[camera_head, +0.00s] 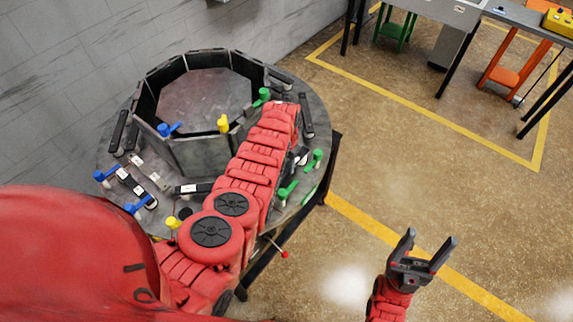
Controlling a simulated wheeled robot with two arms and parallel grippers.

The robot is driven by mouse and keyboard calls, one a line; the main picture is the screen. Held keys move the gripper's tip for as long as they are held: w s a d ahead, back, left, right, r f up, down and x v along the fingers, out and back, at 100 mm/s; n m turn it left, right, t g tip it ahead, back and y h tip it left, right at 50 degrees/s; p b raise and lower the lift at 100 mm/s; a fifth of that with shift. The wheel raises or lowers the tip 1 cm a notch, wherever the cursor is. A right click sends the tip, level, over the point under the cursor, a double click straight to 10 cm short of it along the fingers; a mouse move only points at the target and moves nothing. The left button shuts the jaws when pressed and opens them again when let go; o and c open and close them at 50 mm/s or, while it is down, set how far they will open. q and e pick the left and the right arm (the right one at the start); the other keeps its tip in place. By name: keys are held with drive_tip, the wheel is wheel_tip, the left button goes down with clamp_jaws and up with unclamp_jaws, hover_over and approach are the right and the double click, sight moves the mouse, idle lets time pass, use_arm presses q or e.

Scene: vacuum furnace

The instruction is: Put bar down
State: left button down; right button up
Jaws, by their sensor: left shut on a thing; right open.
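My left arm reaches over the round grey table of the furnace (108,152), and its red links cover part of the right side. My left gripper is hidden behind my arm, and so is anything it may hold. A dark bar with a white label (190,188) lies at the front of the octagonal chamber. Another dark bar (308,118) is on the right rim. A partly covered black-and-white piece (301,157) shows beside my arm; I cannot tell what it is. My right gripper (429,240) is open and empty over the floor at lower right.
Green clamps (316,158), a yellow clamp (223,124) and blue clamps (134,209) stand around the octagonal chamber (200,155). A grey wall (60,75) is behind. The floor to the right is clear, with benches and orange and green stools at the top right.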

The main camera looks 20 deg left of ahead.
use_arm(q)
drive_tip(key=c, duration=0.5)
unclamp_jaws()
drive_tip(key=shift+f, duration=0.2)
